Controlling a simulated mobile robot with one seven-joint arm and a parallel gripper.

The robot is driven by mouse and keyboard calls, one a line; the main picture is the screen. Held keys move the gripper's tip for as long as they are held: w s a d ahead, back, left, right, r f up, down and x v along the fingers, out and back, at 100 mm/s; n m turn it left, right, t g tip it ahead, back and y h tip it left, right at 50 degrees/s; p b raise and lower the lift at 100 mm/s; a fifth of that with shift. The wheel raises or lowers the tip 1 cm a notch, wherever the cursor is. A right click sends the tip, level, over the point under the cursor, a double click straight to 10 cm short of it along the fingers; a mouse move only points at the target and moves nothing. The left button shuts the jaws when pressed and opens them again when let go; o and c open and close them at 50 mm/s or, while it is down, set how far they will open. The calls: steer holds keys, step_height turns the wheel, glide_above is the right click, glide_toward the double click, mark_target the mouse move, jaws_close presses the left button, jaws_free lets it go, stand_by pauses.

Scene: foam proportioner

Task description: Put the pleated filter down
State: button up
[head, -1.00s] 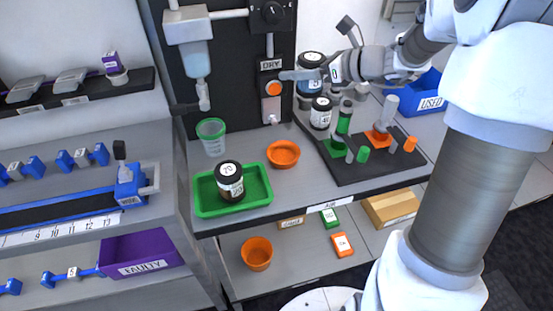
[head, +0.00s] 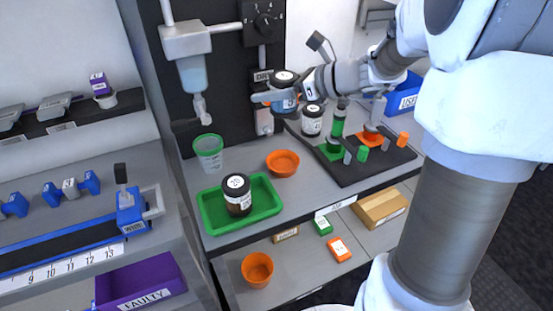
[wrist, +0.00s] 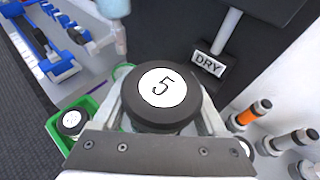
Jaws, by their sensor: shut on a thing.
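The pleated filter, a short blue cylinder with a black cap marked 5 (head: 284,77), is held upright above the bench, in front of the DRY station. My gripper (head: 285,99) is shut around its sides. In the wrist view, the filter's black cap (wrist: 163,97) fills the middle between the fingers and hides most of its body. The filter appears clear of the bench.
A green tray (head: 273,205) holds a dark filter marked 20 (head: 237,197). An orange dish (head: 283,163), a clear green-rimmed cup (head: 209,153) and a white black-capped filter (head: 312,121) stand nearby. A black mat (head: 350,173) with fittings lies right.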

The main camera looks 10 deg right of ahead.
step_height(320, 180, down, 16)
steer(key=b, duration=0.4)
steer(key=shift+f, duration=0.25)
steer(key=shift+f+b, duration=0.1)
steer(key=shift+b, duration=0.2)
steer(key=shift+f, duration=0.25)
steer(key=o, duration=1.2)
steer(key=shift+c, duration=0.2)
steer(key=shift+r, duration=0.1)
steer(key=shift+r, duration=0.2)
steer(key=p+v, duration=0.2)
steer(key=v, duration=1)
steer(key=shift+r, duration=0.1)
